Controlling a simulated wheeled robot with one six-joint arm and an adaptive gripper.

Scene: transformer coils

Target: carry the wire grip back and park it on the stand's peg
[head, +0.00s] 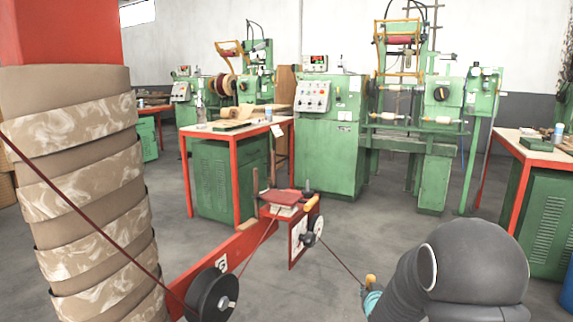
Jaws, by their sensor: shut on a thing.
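The wire grip (370,281) shows as a small yellow-orange piece low in the head view, right of centre. My gripper (371,297) is shut on it, mostly hidden behind my dark arm. A dark red wire (340,262) runs from the grip up left to a small wheel on the stand. The stand (222,255) is a red arm with a large black pulley (213,295) at its near end. Its far end carries a red pad, upright posts and an orange bar. I cannot tell which part is the peg. The grip is apart from the stand, to its right.
A tall coil (85,215) wrapped in brown and patterned bands stands close at left, with wire crossing it. Green winding machines (332,150) and red-framed tables (187,165) stand behind. Grey floor (385,225) is clear between the stand and the machines.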

